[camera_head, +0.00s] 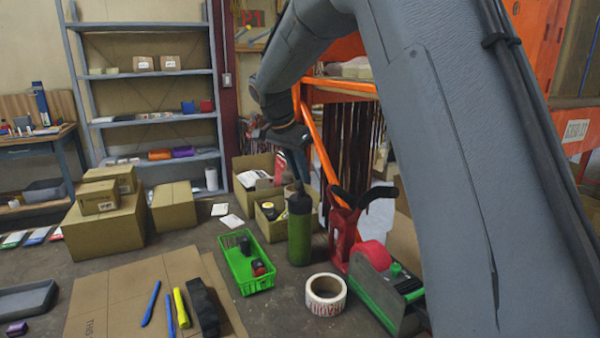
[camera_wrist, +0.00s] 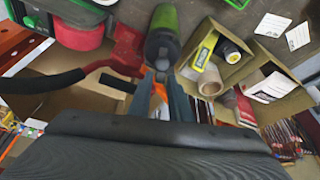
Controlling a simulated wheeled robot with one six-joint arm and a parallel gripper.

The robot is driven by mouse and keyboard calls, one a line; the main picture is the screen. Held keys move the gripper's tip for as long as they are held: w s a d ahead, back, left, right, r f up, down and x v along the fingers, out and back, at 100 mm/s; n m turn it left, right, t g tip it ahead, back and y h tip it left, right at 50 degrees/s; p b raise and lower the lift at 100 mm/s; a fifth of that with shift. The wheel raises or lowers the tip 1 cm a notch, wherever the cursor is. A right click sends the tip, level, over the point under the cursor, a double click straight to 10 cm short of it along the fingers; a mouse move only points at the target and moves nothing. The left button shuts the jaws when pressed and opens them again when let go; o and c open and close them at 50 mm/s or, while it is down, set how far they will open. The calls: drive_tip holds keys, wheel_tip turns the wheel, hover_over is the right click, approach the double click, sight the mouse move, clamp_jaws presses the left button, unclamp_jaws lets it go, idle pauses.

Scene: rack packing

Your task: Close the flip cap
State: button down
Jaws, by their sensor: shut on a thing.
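A green bottle (camera_head: 300,238) with a dark grey top stands upright on the table, right of the green basket. Its dark top also shows in the wrist view (camera_wrist: 161,48). My gripper (camera_wrist: 160,76) reaches down to the bottle's top from above, its two fingers on either side of a small pale part there. It is shut on what looks like the flip cap (camera_wrist: 161,65). The fingers hide much of the cap, and I cannot tell its exact angle. In the head view my arm comes down from the upper right to the bottle.
A green basket (camera_head: 233,262) with small items stands left of the bottle. A tape roll (camera_head: 325,296), a red and green tape dispenser (camera_head: 372,285) and a red stand (camera_head: 340,232) are close on its right. Open cardboard boxes (camera_head: 262,228) stand behind. Pens lie on cardboard at front left.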

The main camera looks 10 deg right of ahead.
drive_tip(key=shift+d, duration=0.1)
drive_tip(key=shift+w+d+g+y+p, duration=0.25)
drive_tip(key=shift+d+g+y+p, duration=0.15)
drive_tip(key=shift+y+p, duration=0.5)
drive_tip(key=p, duration=0.1)
drive_tip(key=d+g+y+p, duration=0.1)
drive_tip(key=shift+w+d+f+p, duration=0.1)
drive_tip(key=shift+w+f+p, duration=0.25)
drive_tip(key=shift+f, duration=0.05)
drive_tip(key=shift+w+d+f+g+y+p, duration=0.2)
drive_tip(key=shift+f+g+y, duration=0.25)
drive_tip(key=shift+y, duration=0.4)
drive_tip(key=shift+w+d+f+g+y+p, duration=0.15)
drive_tip(key=shift+d+f+g+y, duration=0.3)
drive_tip(key=shift+y, duration=0.35)
drive_tip(key=shift+w+d+f+g+y+p, duration=0.2)
drive_tip(key=shift+f+g+y, duration=0.3)
drive_tip(key=shift+y, duration=0.35)
drive_tip(key=c, duration=1.8)
unclamp_jaws()
drive_tip(key=shift+o, duration=0.2)
drive_tip(key=shift+r, duration=0.15)
